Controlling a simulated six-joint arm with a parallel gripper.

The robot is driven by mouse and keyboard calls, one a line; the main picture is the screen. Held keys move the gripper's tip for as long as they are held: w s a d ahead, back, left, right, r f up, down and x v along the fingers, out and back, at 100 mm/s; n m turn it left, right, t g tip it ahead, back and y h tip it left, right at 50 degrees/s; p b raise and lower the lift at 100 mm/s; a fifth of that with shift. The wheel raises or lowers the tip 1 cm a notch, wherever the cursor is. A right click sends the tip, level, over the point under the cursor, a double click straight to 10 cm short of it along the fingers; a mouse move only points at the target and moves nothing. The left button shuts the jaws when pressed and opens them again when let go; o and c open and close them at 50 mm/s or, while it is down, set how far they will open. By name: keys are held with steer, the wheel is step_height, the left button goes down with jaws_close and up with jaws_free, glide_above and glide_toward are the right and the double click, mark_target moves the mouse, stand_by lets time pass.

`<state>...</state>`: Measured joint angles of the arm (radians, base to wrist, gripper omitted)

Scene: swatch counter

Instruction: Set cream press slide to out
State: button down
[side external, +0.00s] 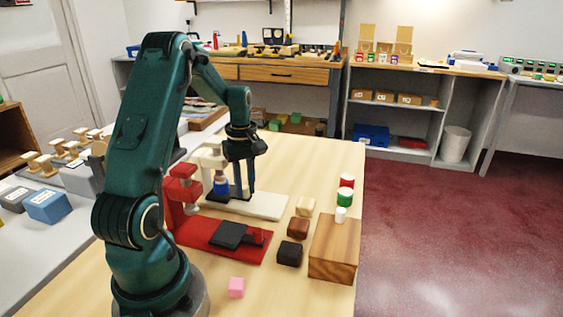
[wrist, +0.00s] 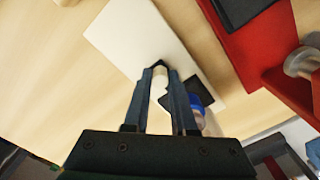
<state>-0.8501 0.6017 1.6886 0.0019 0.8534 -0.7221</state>
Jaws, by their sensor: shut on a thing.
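The cream press (side external: 272,207) stands on the wooden table, with its upright and head at the left end of a long flat base. Its dark slide plate (side external: 217,194) lies under the head, with a blue piece (side external: 221,185) above it. In the wrist view the dark plate (wrist: 206,92) shows beside my right finger, and the blue piece is partly hidden. My gripper (side external: 243,195) points down over the cream base. Its fingers (wrist: 160,72) are shut on the pale slide handle (wrist: 160,80), next to the plate.
A red press (side external: 185,190) stands nearer, its dark plate (side external: 229,235) out on its red base. Small brown (side external: 298,228), black (side external: 290,253) and cream (side external: 305,206) blocks and a wooden box (side external: 334,250) stand to the right. The cream base's right part is clear.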

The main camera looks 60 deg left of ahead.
steer(key=w+d, duration=0.6)
steer(key=shift+w, duration=0.1)
stand_by(0.3)
steer(key=c, duration=0.7)
jaws_free()
steer(key=shift+r, duration=2.6)
